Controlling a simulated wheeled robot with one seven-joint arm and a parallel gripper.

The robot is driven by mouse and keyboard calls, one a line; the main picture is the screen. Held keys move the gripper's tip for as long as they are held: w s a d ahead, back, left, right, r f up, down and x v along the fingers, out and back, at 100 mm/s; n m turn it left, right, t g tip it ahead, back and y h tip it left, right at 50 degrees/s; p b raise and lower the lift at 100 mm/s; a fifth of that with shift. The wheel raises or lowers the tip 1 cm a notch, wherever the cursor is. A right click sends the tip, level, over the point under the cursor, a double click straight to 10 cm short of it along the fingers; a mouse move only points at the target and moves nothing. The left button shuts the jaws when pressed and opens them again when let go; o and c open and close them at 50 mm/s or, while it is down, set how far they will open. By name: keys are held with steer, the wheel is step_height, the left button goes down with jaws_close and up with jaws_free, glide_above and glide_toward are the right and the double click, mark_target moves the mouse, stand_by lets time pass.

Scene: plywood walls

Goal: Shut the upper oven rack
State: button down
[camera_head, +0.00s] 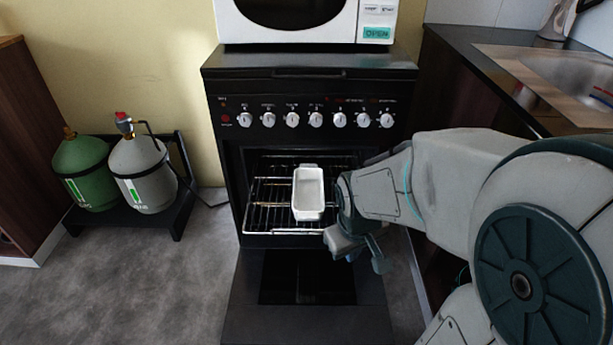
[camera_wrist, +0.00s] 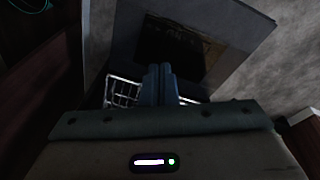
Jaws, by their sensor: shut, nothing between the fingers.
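The black oven (camera_head: 310,92) stands against the wall with its door (camera_head: 300,322) folded down flat in front. The upper oven rack (camera_head: 268,208), a wire grid, is pulled out of the cavity. A white rectangular dish (camera_head: 308,193) sits on it. My gripper (camera_head: 352,250) is at the right front of the rack, beside its front edge; I cannot tell whether it touches. In the wrist view my gripper (camera_wrist: 158,72) has its fingers together with nothing between them. Part of the rack (camera_wrist: 122,92) shows behind the fingers, and the open door (camera_wrist: 215,50) shows beyond.
A white microwave (camera_head: 300,22) stands on top of the oven. Two gas cylinders, one green (camera_head: 82,170) and one grey (camera_head: 145,172), stand on a black stand at the left. A dark counter with a sink (camera_head: 560,75) is at the right. The floor at left is clear.

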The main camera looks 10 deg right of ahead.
steer(key=w+d+n+t+p, duration=0.1)
steer(key=w+d+n+p, duration=0.2)
steer(key=w+n+p, duration=0.3)
steer(key=w+a+f+n+t+y+b, duration=0.1)
steer(key=w+a+f+n+y+b, duration=0.1)
steer(key=f, duration=0.4)
steer(key=w+a+f+n+t+y+b, duration=0.2)
steer(key=w+f+n, duration=0.2)
steer(key=w+f, duration=0.2)
steer(key=shift+w+a+b, duration=0.3)
steer(key=shift+w+b, duration=0.05)
steer(key=shift+w, duration=0.3)
stand_by(1.1)
